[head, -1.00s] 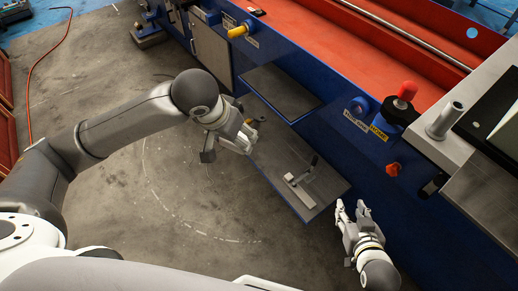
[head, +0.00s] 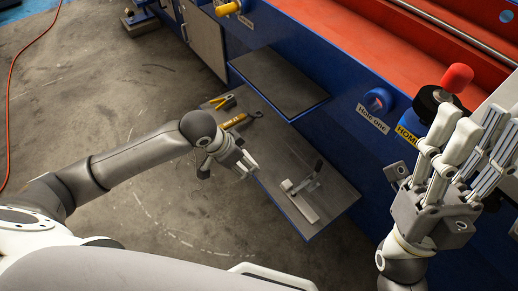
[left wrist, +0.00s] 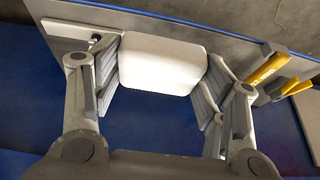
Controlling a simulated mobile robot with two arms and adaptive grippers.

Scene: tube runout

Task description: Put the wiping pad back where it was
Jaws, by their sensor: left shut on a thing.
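The wiping pad (left wrist: 162,65) is a white block with rounded edges, between the two fingers of my left gripper in the left wrist view. My left gripper (left wrist: 160,85) is shut on it. In the head view my left gripper (head: 242,165) hangs at the left edge of the lower grey shelf (head: 270,150); the pad is hard to make out there. My right gripper (head: 482,120) is empty, with its fingers apart, in front of the blue machine side at the right.
On the lower shelf lie yellow-handled pliers (head: 226,102), another yellow tool (head: 235,122) and a metal square-like tool with a dark upright part (head: 300,200). An upper dark shelf (head: 278,82) juts out above. A red knob (head: 457,78) stands near my right gripper.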

